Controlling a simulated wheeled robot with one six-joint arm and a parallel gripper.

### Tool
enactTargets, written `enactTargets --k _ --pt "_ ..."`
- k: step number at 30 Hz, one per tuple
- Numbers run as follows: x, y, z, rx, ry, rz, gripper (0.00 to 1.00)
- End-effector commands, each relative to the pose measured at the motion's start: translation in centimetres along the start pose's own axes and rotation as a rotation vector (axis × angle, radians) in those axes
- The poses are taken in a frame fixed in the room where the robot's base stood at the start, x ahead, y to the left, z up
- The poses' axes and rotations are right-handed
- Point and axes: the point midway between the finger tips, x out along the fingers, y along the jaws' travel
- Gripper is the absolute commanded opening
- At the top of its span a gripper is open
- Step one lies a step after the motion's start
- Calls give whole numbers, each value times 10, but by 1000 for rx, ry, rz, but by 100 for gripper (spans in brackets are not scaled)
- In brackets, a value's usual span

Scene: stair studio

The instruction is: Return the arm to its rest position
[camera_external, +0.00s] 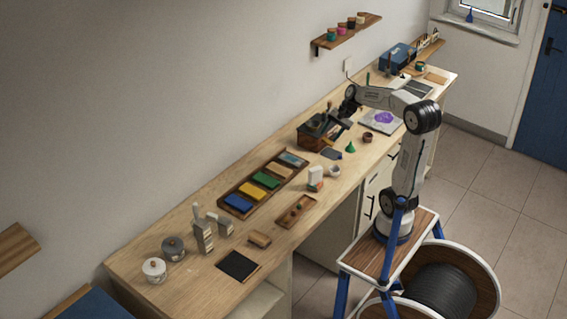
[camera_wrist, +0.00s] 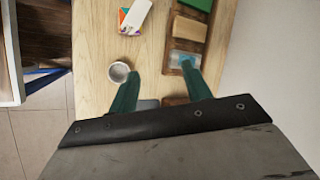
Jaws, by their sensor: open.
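My gripper (camera_external: 337,131) hangs from my bent arm over the far half of the workbench (camera_external: 150,262), in front of the dark wooden box (camera_external: 312,142). In the wrist view my gripper (camera_wrist: 160,72) shows two green fingers spread well apart, with nothing between them but bare bench top. The fingers point down the bench toward a small white cup (camera_wrist: 119,72) on the left and a wooden tray (camera_wrist: 171,52) of coloured blocks on the right. In the external view I cannot tell exactly how high the fingertips are above the bench.
The cup (camera_external: 334,171), a white-and-orange carton (camera_external: 315,178) and the block tray (camera_external: 226,197) stand nearer. A wall shelf (camera_external: 347,32) holds small jars. A cable reel (camera_external: 445,290) is beside my stand.

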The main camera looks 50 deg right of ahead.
Motion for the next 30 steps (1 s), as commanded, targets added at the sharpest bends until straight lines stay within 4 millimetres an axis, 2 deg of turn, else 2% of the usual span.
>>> enactTargets --k 1,3,6,10,12,16,30 --pt "1 11 33 -125 2 51 49" --pt "2 32 68 -297 4 131 49" --pt "3 68 108 -539 10 239 49" --pt "2 114 140 -815 20 363 49" --pt "0 134 149 -931 26 417 49" --pt "0 158 156 -1069 34 483 49" --pt "0 159 156 -1077 35 487 49"
